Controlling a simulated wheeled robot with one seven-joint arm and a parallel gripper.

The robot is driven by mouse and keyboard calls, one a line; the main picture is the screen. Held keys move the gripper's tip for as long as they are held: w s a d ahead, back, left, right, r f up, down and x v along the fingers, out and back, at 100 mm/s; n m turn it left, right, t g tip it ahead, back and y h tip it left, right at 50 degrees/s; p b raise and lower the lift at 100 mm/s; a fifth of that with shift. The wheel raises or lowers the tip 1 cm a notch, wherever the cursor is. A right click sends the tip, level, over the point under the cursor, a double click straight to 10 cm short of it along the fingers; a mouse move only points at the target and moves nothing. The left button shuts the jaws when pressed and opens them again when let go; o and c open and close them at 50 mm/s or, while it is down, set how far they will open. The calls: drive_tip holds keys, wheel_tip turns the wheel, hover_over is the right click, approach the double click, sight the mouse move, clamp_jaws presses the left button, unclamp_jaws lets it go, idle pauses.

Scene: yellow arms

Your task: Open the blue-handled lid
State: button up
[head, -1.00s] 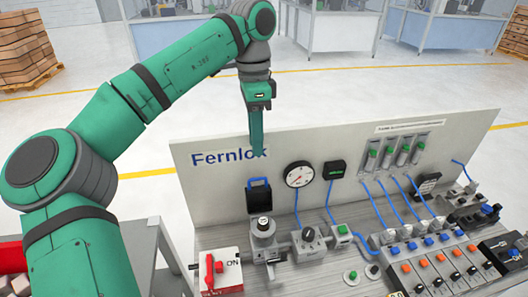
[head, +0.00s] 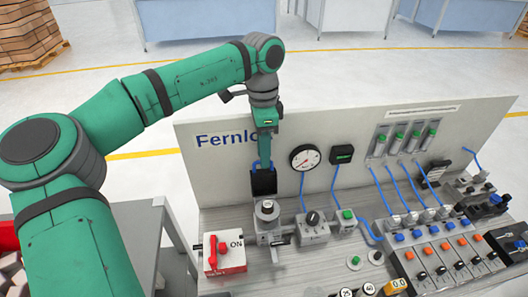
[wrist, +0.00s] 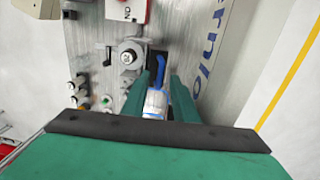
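The lid (head: 263,185) is a dark flap with a blue handle (head: 257,166), set against the white back panel below the Fernlok lettering. My gripper (head: 265,160) points down from above, with its tips at the handle and hiding part of it. In the wrist view the blue handle (wrist: 160,70) lies between the two green fingers of my gripper (wrist: 161,82). The fingers stand apart on either side of it, and I see no clear grip on it. The dark lid below is mostly hidden there.
A grey regulator with a round knob (head: 267,208) stands right in front of the lid. A red switch on a white box (head: 224,253) is front left. A gauge (head: 305,158), blue hoses and several valves are to the right.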

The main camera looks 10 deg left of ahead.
drive_tip(key=shift+f, duration=0.1)
clamp_jaws()
idle(0.8)
idle(0.6)
